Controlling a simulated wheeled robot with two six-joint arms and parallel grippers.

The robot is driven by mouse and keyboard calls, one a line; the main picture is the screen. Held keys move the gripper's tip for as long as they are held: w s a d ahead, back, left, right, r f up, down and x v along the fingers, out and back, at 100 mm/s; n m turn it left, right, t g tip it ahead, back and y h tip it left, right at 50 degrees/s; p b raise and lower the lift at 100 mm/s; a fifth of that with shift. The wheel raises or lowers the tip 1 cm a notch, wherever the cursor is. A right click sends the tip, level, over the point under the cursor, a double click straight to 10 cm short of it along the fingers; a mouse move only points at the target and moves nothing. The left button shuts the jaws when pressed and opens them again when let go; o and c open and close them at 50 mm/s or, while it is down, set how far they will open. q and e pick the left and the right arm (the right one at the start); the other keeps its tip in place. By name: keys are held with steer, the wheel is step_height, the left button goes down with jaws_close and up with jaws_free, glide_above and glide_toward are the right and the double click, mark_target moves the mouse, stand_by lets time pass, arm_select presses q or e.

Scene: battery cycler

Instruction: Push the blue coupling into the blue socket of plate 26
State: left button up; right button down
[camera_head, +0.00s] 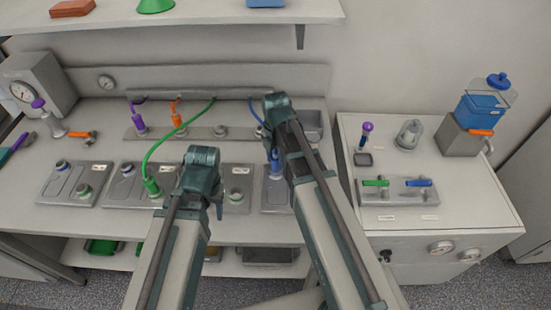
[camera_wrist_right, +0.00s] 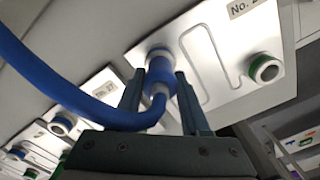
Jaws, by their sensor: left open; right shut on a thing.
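My right gripper (camera_wrist_right: 160,88) is shut on the blue coupling (camera_wrist_right: 160,73), which has a blue hose (camera_wrist_right: 75,97) curving off to the left. The coupling's front end is at the blue socket (camera_wrist_right: 155,52) of a light plate (camera_wrist_right: 215,55); how deep it sits cannot be told. The plate's label (camera_wrist_right: 246,8) reads "No. 2", with the rest cut off. In the head view the blue coupling (camera_head: 275,162) stands above the rightmost plate (camera_head: 273,200), partly hidden by my right arm. My left gripper (camera_head: 217,208) is open near the neighbouring plate, its fingertips mostly hidden.
The plate's green-ringed socket (camera_wrist_right: 266,68) is empty. A green coupling (camera_head: 152,187) with a green hose stands in a plate to the left. Purple (camera_head: 140,125) and orange (camera_head: 176,118) couplings stand in the rear rail (camera_head: 205,132). A side cabinet (camera_head: 450,215) stands on the right.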

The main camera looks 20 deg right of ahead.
jaws_free()
stand_by(0.4)
arm_select(q)
step_height(320, 180, up, 14)
steer(key=p, duration=1.3)
steer(key=shift+p, duration=0.4)
arm_select(e)
step_height(320, 180, up, 14)
arm_select(q)
steer(key=shift+f, duration=0.15)
arm_select(e)
steer(key=shift+f, duration=0.15)
